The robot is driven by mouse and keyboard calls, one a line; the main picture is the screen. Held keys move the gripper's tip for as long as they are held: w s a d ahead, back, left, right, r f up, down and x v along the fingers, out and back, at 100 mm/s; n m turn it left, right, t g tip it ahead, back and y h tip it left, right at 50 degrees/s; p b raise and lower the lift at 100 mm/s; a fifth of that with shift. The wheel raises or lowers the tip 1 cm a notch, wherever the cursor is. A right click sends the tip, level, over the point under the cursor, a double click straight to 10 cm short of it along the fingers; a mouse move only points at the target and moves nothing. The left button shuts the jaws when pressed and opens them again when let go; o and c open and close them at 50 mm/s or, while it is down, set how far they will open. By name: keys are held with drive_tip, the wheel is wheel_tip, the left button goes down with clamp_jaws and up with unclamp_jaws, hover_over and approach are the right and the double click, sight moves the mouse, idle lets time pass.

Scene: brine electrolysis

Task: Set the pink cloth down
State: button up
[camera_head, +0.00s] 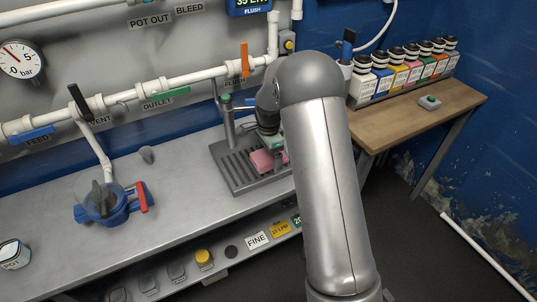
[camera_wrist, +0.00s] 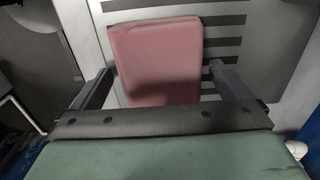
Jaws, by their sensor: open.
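The pink cloth (camera_head: 262,162) is a thick, block-like pad lying on the slotted grey drain tray (camera_head: 234,177) on the bench. In the wrist view the pink cloth (camera_wrist: 157,60) lies flat over the slots, between and beyond my fingers. My gripper (camera_wrist: 160,85) is open, with one finger on each side of the cloth and a visible gap at the right finger. In the head view my gripper (camera_head: 274,146) is just above the cloth, and my arm hides part of the tray. Whether the left finger touches the cloth is hard to tell.
White pipes with an orange valve handle (camera_head: 244,60) run behind the tray. A blue valve body with a red handle (camera_head: 142,197) stands on the bench at left. A wooden table (camera_head: 420,115) with several coloured bottles is at right. The bench between is mostly clear.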

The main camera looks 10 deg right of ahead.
wheel_tip(320, 180, up, 12)
drive_tip(key=b, duration=0.1)
drive_tip(key=s+r+n, duration=0.3)
drive_tip(key=s, duration=0.4)
drive_tip(key=s+a+f+n, duration=0.2)
drive_tip(key=s+n, duration=1)
drive_tip(key=s, duration=1.5)
drive_tip(key=shift+s, duration=0.2)
